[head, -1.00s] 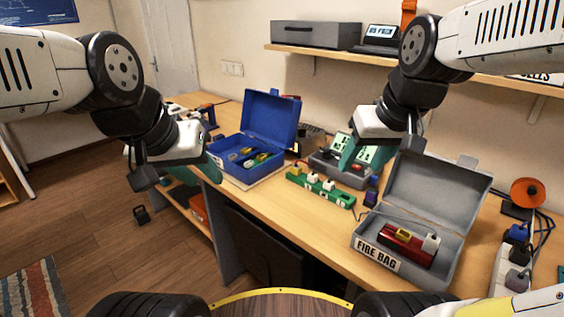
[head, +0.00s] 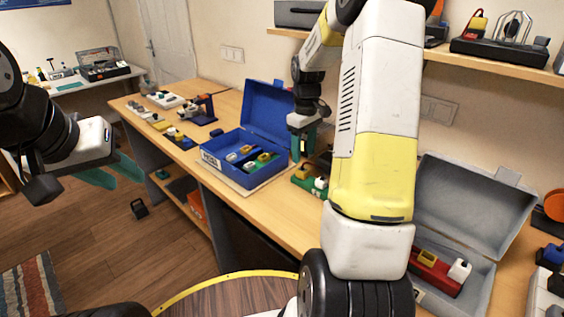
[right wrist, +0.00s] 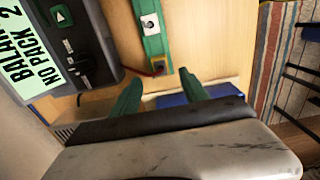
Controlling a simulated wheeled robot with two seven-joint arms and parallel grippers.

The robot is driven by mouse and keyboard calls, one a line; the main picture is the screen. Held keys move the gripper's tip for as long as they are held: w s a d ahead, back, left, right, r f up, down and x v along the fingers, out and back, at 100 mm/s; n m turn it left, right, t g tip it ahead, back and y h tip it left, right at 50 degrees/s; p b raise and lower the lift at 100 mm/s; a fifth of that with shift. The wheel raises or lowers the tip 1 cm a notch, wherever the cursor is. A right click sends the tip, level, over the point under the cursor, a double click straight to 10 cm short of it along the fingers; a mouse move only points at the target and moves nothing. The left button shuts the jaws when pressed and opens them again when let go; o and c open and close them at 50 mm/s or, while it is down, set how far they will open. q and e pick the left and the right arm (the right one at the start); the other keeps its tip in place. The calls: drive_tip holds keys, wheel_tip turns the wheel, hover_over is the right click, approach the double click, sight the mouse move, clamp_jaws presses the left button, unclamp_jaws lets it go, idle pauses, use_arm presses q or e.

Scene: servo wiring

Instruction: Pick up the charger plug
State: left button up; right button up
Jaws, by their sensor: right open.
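I cannot tell for certain which thing is the charger plug. A green strip (head: 300,181) with small plug-like pieces, one of them white (head: 320,184), lies beside the blue case, partly hidden by my right arm. In the right wrist view, a green strip (right wrist: 150,30) has a red and yellow piece (right wrist: 158,68) at its end, just beyond my fingertips. My right gripper (head: 302,148) is open and empty above the bench by the blue case; its fingers also show in the right wrist view (right wrist: 160,88). My left gripper (head: 120,176) is open and empty over the floor, left of the bench.
An open blue case (head: 225,172) holds several small parts. A grey case (head: 480,285) holds a red pack. A charger reading "NO PACK" (right wrist: 85,45) stands beside the green strip. A white power strip (head: 538,290) with plugs is at the far right. A shelf (head: 500,66) overhangs the bench.

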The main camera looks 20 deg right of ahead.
sight(303, 169)
wheel_tip(303, 169, down, 6)
drive_tip(key=shift+f, duration=0.1)
drive_tip(key=shift+s, duration=0.1)
clamp_jaws()
